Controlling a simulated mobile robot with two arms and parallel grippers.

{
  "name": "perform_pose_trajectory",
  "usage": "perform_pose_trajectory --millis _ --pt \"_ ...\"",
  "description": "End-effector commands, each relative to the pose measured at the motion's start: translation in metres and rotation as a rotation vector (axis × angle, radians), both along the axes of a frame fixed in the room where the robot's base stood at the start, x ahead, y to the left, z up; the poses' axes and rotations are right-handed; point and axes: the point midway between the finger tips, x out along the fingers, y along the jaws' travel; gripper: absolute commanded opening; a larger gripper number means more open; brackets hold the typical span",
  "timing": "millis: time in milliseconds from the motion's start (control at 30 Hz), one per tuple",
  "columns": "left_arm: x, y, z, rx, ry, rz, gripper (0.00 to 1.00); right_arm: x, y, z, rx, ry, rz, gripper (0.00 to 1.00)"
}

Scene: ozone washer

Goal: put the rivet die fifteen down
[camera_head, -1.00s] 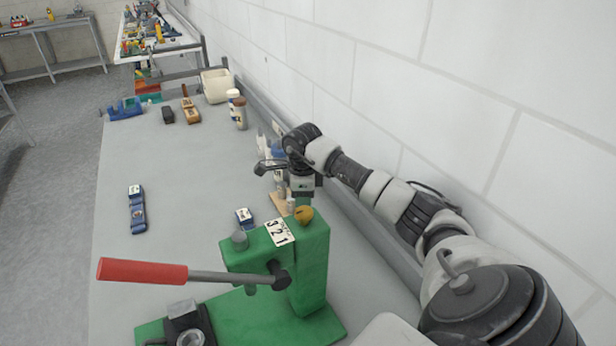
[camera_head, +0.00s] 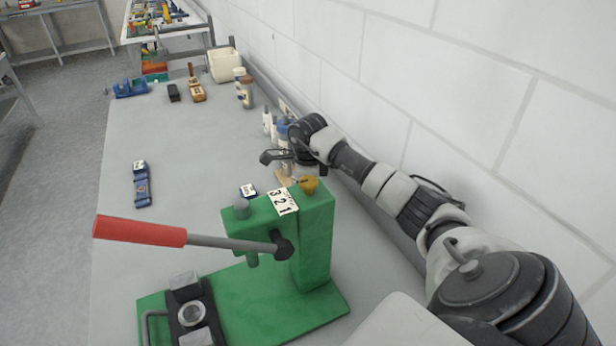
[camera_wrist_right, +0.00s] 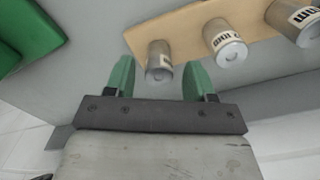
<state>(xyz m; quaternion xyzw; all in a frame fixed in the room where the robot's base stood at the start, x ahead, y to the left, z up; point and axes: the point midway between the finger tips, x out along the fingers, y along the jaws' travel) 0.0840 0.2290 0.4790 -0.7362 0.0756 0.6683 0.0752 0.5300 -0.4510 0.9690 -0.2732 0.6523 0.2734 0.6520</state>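In the right wrist view, a silver cylinder die (camera_wrist_right: 160,62) stands on a light wooden board (camera_wrist_right: 190,34). Two more labelled dies stand along the board to the right, a middle one (camera_wrist_right: 225,44) and one at the picture's edge (camera_wrist_right: 295,18). I cannot read which is the rivet die fifteen. My right gripper (camera_wrist_right: 158,80) is open, its green fingers on either side of the nearest die with gaps visible. In the head view the right gripper (camera_head: 286,160) is over the board (camera_head: 283,179), behind the press, largely hiding the dies. My left gripper is not in view.
A green press (camera_head: 314,245) with a red-handled lever (camera_head: 140,231) stands in front of the board. White bottles (camera_head: 268,122) and a brick wall lie close behind.

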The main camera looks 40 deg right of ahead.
Motion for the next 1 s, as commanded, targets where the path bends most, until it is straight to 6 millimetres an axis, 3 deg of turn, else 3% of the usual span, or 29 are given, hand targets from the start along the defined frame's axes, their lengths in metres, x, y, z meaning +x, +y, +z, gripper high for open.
perform_pose_trajectory --millis 267,700,1000 --pt "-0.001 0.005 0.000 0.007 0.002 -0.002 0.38 0.001 0.000 0.009 -0.001 -0.002 0.001 0.54" --pt "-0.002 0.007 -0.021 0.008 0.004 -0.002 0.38 0.001 0.000 0.097 -0.001 -0.005 -0.001 0.54" --pt "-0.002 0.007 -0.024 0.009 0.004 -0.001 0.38 0.000 0.000 0.123 0.001 -0.001 0.000 0.54"
